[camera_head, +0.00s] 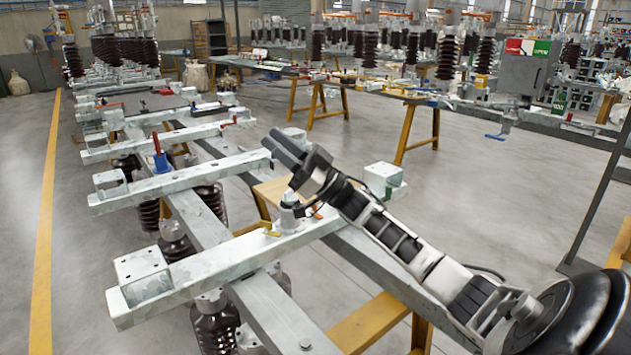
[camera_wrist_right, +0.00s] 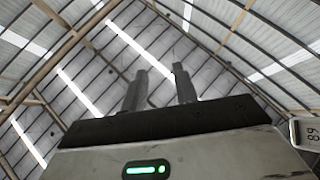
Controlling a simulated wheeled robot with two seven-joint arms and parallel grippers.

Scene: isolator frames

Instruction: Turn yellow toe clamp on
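A small yellow piece (camera_head: 272,233), which looks like the yellow toe clamp, lies on the near whitish beam (camera_head: 205,268), beside a grey round fitting (camera_head: 289,216). It is too small to make out its exact position. My right gripper (camera_head: 283,146) is up and behind the clamp, well apart from it, pointing to the upper left. In the right wrist view its two fingers (camera_wrist_right: 160,68) stand apart with nothing between them, against the roof. My left gripper is not in view.
Further beams carry a blue clamp with a red handle (camera_head: 160,158) and a red-tipped one (camera_head: 235,121). A white block (camera_head: 385,179) stands right of my right forearm. Brown ribbed insulators (camera_head: 215,330) hang below. Grey floor (camera_head: 510,215) at right is free.

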